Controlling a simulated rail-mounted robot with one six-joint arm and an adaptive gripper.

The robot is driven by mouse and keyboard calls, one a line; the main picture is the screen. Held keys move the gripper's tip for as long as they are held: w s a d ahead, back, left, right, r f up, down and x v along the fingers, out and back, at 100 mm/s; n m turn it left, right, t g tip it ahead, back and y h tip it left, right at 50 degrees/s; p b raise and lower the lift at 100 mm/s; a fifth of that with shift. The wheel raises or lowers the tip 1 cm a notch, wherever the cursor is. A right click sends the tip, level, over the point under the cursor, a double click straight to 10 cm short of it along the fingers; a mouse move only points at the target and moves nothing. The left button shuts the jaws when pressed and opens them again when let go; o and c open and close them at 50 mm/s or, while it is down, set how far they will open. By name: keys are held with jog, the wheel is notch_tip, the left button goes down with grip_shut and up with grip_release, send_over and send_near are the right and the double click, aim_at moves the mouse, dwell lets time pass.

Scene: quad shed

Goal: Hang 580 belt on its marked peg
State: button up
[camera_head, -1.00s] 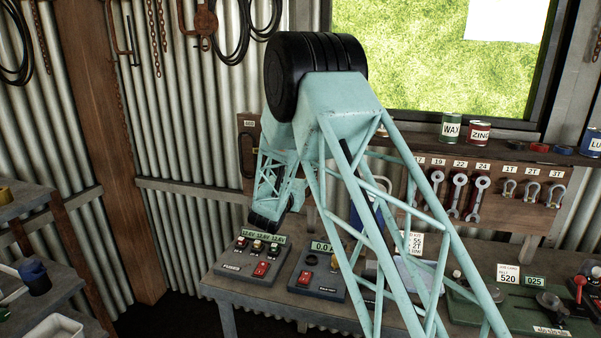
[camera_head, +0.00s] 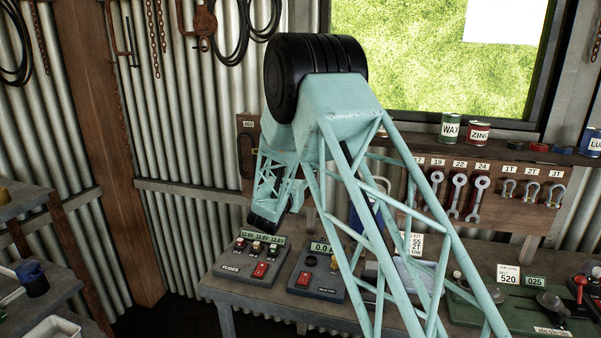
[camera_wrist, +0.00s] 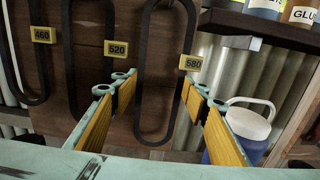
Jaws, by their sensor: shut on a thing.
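The 580 belt (camera_wrist: 142,85) is a long black loop in the wrist view, hanging upright in front of a dark brown board, with a yellow 580 tag (camera_wrist: 190,62) beside its right strand. My gripper (camera_wrist: 162,89) has its yellow-padded fingers on either side of this loop and is shut on it across its width. The loop's bottom end hangs below the fingertips. In the head view my arm hides the gripper and this belt.
Belts tagged 520 (camera_wrist: 116,48) and 460 (camera_wrist: 43,35) hang to the left. A blue jug with a white handle (camera_wrist: 248,122) stands close on the right. A shelf with jars (camera_wrist: 263,8) is above it. The bench with the fuses box (camera_head: 250,262) lies below my arm.

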jog(key=o, duration=0.9)
jog(key=shift+s, duration=0.2)
jog(key=v, duration=1.1)
jog(key=shift+s, duration=0.3)
